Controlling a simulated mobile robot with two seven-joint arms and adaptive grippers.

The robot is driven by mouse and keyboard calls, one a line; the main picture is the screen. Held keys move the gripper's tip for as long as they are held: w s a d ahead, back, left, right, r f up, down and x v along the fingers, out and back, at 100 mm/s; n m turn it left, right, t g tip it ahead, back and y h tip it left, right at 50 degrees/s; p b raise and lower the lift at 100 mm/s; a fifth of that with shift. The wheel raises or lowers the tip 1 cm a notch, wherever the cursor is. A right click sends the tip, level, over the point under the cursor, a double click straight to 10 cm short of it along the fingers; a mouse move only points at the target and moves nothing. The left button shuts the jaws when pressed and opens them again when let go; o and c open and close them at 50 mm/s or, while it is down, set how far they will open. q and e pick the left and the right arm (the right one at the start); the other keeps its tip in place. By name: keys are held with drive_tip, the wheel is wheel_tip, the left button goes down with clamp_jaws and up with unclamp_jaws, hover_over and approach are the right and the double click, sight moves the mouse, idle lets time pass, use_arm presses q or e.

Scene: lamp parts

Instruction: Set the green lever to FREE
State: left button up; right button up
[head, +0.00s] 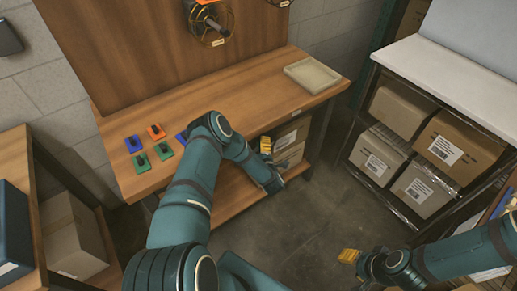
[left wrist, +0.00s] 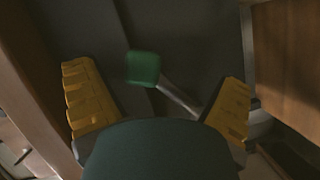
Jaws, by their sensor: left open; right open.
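The green lever shows in the left wrist view as a green block-shaped knob (left wrist: 143,67) on a thin grey rod that runs down to the right. My left gripper (left wrist: 156,80) is open, with one yellow finger on each side of the lever; neither finger visibly touches the knob. In the head view my left gripper (head: 266,148) is at the front edge of the workbench, and I cannot make out the lever there. No FREE marking is readable. My right gripper (head: 350,256) is open and empty over the floor at the lower right.
The wooden workbench (head: 240,100) bears several small blue, green and orange blocks (head: 156,132) at its left and a shallow beige tray (head: 312,75) at its right. A shelf with boxes (head: 398,108) stands at the right, with open floor between.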

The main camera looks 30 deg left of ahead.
use_arm(q)
drive_tip(key=shift+d, duration=0.1)
drive_tip(key=shift+s+d, duration=0.1)
drive_tip(key=shift+d, duration=0.1)
drive_tip(key=v, duration=1.1)
drive_tip(key=shift+s, duration=0.2)
drive_tip(key=shift+d, duration=0.1)
